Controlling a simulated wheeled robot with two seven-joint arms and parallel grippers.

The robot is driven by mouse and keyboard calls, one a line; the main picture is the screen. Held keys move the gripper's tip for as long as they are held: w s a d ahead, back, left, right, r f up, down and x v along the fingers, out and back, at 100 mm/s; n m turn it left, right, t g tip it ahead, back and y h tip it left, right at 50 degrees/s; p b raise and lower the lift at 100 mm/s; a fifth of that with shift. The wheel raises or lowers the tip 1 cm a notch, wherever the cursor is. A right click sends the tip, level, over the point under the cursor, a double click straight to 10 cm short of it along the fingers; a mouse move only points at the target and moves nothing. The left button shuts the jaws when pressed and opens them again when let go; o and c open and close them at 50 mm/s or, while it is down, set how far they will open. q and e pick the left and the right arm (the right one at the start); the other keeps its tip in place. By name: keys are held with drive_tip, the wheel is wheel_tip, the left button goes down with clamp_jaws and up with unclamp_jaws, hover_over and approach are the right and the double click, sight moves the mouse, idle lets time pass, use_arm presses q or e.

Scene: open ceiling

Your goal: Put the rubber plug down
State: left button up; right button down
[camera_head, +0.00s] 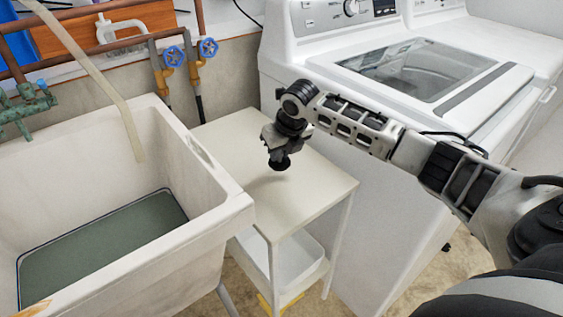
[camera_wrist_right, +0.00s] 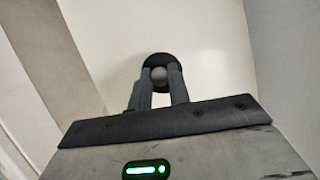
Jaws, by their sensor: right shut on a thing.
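The rubber plug (camera_head: 280,163) is black and round, held at the tip of my right gripper (camera_head: 282,148). In the head view it hangs above the small cream side table (camera_head: 225,150), apart from its top. In the right wrist view the plug (camera_wrist_right: 152,60) shows as a dark disc with a grey knob, and the two fingers of my right gripper (camera_wrist_right: 160,78) are shut on the knob. The table top (camera_wrist_right: 195,40) lies behind it. My left gripper is not in view.
A white utility sink (camera_head: 225,208) with dark greenish water stands left of the table. A white washing machine (camera_head: 325,60) stands behind and to the right. Pipes with blue valves (camera_head: 175,57) run along the back wall. The table top looks clear.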

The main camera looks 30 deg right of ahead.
sight(282, 160)
drive_tip(key=shift+w+d+f, duration=0.15)
drive_tip(key=shift+f, duration=0.1)
wheel_tip(282, 160, down, 3)
drive_tip(key=shift+d+f, duration=0.1)
drive_tip(key=shift+f, duration=0.1)
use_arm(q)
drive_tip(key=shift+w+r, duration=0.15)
use_arm(e)
drive_tip(key=c, duration=1.3)
unclamp_jaws()
drive_tip(key=shift+r, duration=0.1)
use_arm(q)
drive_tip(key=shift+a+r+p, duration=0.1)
drive_tip(key=shift+p, duration=0.4)
use_arm(e)
drive_tip(key=v, duration=1.1)
drive_tip(key=shift+r, duration=0.4)
